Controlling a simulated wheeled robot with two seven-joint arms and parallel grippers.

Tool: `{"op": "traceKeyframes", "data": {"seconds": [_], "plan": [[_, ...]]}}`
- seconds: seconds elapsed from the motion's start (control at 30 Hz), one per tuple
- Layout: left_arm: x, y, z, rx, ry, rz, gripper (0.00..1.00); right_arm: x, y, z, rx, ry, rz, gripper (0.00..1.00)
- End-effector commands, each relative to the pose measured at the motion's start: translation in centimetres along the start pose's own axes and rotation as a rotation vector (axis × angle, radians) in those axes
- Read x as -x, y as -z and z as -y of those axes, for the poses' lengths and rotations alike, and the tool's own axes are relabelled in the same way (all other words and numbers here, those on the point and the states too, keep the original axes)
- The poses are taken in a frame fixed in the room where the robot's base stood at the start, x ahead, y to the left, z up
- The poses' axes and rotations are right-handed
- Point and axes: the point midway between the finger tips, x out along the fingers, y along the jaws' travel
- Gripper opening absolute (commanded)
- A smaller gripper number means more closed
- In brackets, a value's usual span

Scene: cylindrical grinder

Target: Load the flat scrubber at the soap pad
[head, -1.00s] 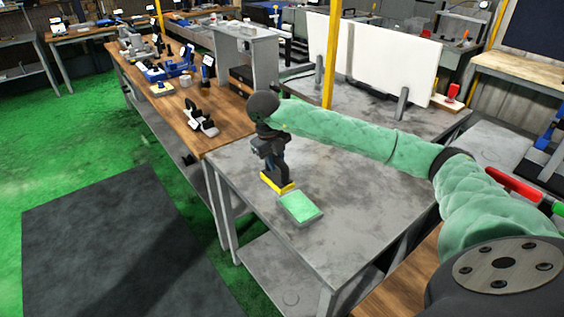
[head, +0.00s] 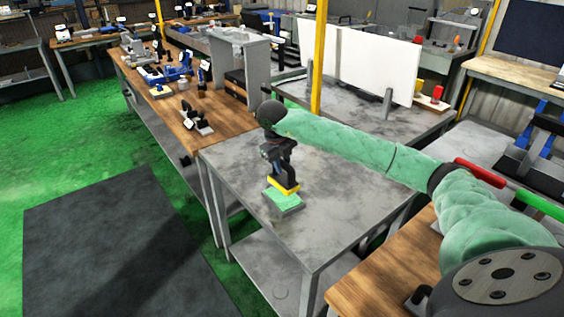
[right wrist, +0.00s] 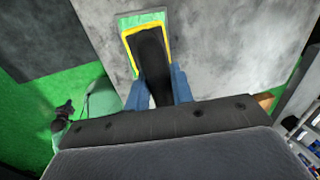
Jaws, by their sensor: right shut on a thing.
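The flat scrubber, with a yellow base (head: 284,185) and dark handle, is held upright by my right gripper (head: 279,162). In the right wrist view its dark handle (right wrist: 153,58) stands between my blue fingers (right wrist: 158,92). The soap pad (head: 283,203), a light green slab on a grey base, lies on the grey table (head: 345,208) near its front left corner. The scrubber's base is over the pad's back part and hides it. Whether they touch I cannot tell. In the right wrist view a green rim of the pad (right wrist: 140,18) shows past the yellow base. My left gripper is not in view.
A wooden bench (head: 222,118) with a black stand (head: 196,118) and blue tools adjoins the table at the back left. A white panel (head: 380,65) stands behind. The table right of the pad is clear. A dark mat (head: 115,235) lies on the green floor.

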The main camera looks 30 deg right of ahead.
Motion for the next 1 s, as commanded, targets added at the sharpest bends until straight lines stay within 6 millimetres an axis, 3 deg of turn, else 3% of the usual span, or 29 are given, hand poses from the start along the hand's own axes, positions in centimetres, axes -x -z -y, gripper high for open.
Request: {"op": "traceKeyframes", "data": {"seconds": [0.4,1.0], "plan": [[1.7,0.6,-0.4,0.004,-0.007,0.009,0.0,-3.6,0.0,-0.8,-0.001,-0.001,0.0,0.05],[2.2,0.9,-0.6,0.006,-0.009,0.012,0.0,-4.2,0.0,-0.9,0.0,0.0,0.0,0.05]]}}
